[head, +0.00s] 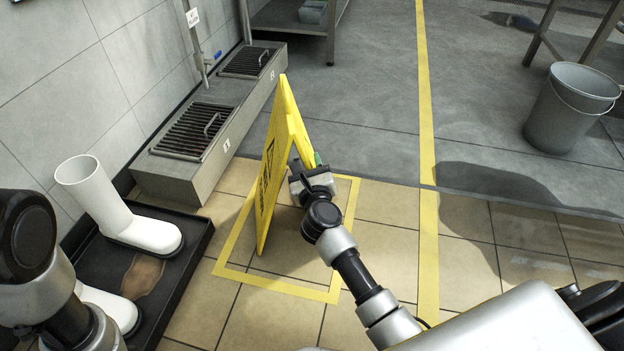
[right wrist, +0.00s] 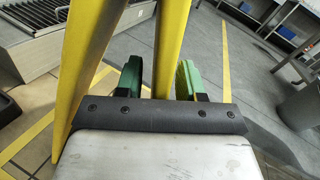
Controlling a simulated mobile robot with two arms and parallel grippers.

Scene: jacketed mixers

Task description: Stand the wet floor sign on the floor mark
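The yellow wet floor sign (head: 268,188) is upright with its two panels spread. The lower end of its left panel is inside the yellow square outline of the floor mark (head: 275,287). The lower part of its other panel is hidden behind my right gripper (head: 312,172). In the right wrist view, the green-padded fingers of my right gripper (right wrist: 160,82) are apart, with a yellow leg of the sign (right wrist: 170,38) between them and narrow gaps showing on both sides. My left gripper is not in view; only part of the left arm shows.
A black tray (head: 190,262) with white boots (head: 118,208) lies left of the mark. A low grey plinth with grates (head: 195,130) runs along the wall behind. A grey bucket (head: 568,108) stands at right. Floor right of the yellow line (head: 428,150) is mostly clear.

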